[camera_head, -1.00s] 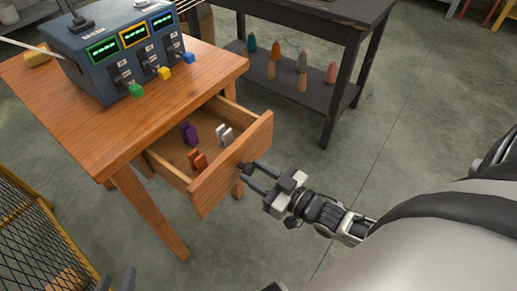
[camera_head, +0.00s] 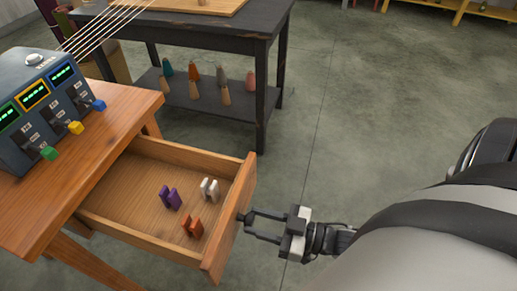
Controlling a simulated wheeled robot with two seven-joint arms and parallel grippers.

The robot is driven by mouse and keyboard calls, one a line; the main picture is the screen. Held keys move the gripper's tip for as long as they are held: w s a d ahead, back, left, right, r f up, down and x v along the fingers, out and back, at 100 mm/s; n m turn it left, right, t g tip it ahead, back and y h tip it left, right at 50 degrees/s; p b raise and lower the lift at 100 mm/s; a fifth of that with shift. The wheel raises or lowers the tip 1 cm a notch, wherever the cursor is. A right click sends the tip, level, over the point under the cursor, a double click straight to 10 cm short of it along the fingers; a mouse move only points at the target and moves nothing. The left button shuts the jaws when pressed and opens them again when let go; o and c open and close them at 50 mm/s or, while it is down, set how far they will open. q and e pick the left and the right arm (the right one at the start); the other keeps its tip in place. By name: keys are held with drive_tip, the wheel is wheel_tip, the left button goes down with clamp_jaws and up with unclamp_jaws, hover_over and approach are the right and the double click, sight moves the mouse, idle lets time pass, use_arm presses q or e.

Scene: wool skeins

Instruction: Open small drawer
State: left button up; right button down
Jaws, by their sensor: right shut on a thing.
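The small wooden drawer (camera_head: 124,188) stands pulled well out of the wooden table (camera_head: 88,150). Its front panel (camera_head: 231,217) faces right. Purple clips (camera_head: 170,198), white clips (camera_head: 209,188) and orange clips (camera_head: 192,227) stand inside on the drawer floor. My right gripper (camera_head: 247,225) is at the outer face of the front panel, its fingertips shut on the dark drawer knob (camera_head: 241,217), which is mostly hidden by the fingers. My left gripper is not in view.
A dark blue machine (camera_head: 40,100) with lit displays and green, yellow and blue knobs stands on the table. A black bench (camera_head: 262,45) with several coloured cones on its lower shelf stands behind.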

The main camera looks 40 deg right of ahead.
drive_tip(key=c, duration=1)
unclamp_jaws()
drive_tip(key=shift+c, duration=0.2)
drive_tip(key=shift+o, duration=0.2)
drive_tip(key=v, duration=1.6)
drive_tip(key=shift+s, duration=0.15)
